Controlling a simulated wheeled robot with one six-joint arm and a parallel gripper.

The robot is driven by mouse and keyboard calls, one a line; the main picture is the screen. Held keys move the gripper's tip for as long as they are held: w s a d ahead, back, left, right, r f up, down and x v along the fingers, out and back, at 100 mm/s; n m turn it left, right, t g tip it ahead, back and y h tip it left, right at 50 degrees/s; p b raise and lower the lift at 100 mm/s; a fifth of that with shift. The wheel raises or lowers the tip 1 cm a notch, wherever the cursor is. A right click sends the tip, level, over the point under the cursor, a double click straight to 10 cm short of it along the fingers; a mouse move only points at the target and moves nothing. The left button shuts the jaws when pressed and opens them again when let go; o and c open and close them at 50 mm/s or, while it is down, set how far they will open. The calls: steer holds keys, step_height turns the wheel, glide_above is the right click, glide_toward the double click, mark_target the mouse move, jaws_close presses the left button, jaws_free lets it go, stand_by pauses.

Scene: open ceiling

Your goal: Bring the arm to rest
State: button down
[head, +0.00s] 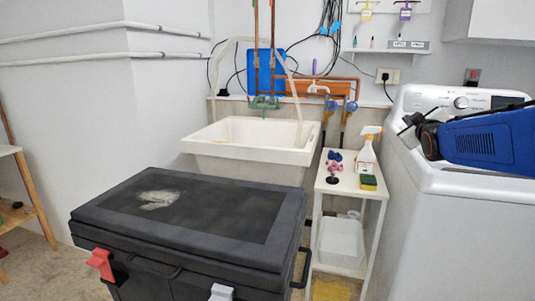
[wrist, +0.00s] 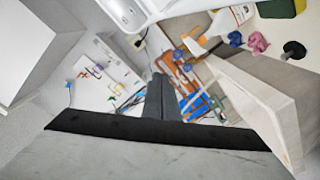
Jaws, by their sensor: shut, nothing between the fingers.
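My arm, with a blue link, reaches in from the right edge of the head view. My gripper (head: 408,124) is at its left end, in front of the white washing machine's control panel and above its top. In the wrist view my gripper's dark fingers (wrist: 160,80) are together with nothing between them. They point toward the wall with pipes and cables, and touch nothing that I can see.
A white washing machine (head: 420,185) stands right. A narrow shelf (head: 345,184) holds a spray bottle (head: 366,155), a sponge (head: 369,182) and small pink and blue items. A white sink (head: 235,160) is behind the black chest (head: 245,212). Air above the chest is clear.

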steer(key=s+a+f+m+g+y, duration=0.1)
steer(key=s+a+f+g, duration=0.3)
steer(key=s+f, duration=0.5)
steer(key=s+a+f+m+g+y, duration=0.1)
steer(key=s+a+f+m+g, duration=0.2)
steer(key=s, duration=1.6)
steer(key=s+a+f+m+g+y, duration=0.1)
steer(key=s+a+f+m+g, duration=0.1)
steer(key=s+a+f+g, duration=0.3)
steer(key=s+a+f, duration=0.4)
steer(key=s+f, duration=0.5)
steer(key=f, duration=0.3)
steer(key=shift+f+y, duration=0.2)
steer(key=shift+y, duration=0.1)
